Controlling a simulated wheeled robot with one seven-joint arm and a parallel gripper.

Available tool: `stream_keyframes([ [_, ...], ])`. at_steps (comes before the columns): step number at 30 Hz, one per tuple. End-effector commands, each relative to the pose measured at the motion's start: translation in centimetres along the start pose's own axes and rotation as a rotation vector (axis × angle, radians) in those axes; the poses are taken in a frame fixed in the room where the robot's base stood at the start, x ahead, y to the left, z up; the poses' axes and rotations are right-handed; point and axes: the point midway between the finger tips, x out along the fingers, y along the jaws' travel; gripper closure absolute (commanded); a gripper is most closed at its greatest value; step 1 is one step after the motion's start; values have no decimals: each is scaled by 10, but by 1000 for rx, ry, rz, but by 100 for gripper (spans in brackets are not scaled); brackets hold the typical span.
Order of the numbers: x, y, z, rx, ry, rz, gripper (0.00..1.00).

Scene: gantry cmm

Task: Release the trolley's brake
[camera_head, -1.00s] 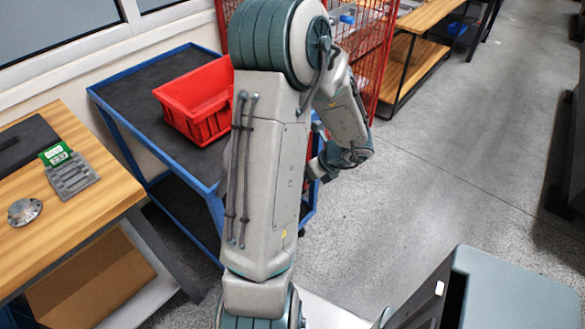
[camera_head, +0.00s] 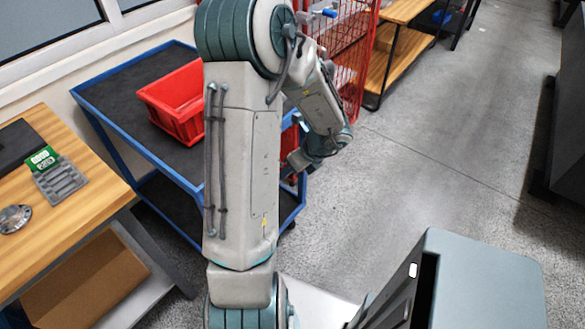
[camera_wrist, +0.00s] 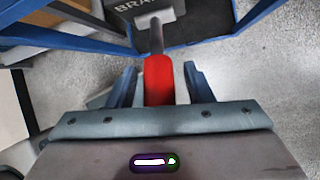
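The blue-framed trolley (camera_head: 112,82) with dark shelves stands beside my arm in the head view. In the wrist view, its brake lever has a red grip (camera_wrist: 158,80) on a grey metal rod. The rod rises from a dark plate (camera_wrist: 125,12) with partly visible lettering that starts "BRA". My gripper (camera_wrist: 160,84) is open, with one finger on each side of the red grip and a small gap on both sides. In the head view, my forearm hides most of the gripper and lever area.
A red bin (camera_head: 172,105) sits on the trolley's top. A wooden bench (camera_head: 85,170) with small parts stands at left. A red mesh cage (camera_head: 350,75) stands behind the trolley. Grey floor (camera_head: 420,150) is open to the right.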

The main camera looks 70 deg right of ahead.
Motion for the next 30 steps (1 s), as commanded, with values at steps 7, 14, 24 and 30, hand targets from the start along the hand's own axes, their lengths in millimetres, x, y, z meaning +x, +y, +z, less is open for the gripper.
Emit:
stream_keyframes([
  [7,-7,0,0,-1,-1,0,53],
  [14,-51,0,1,-1,-3,-3,53],
  [24,-120,0,1,0,-2,-2,53],
  [30,-136,0,0,0,0,0,53],
])
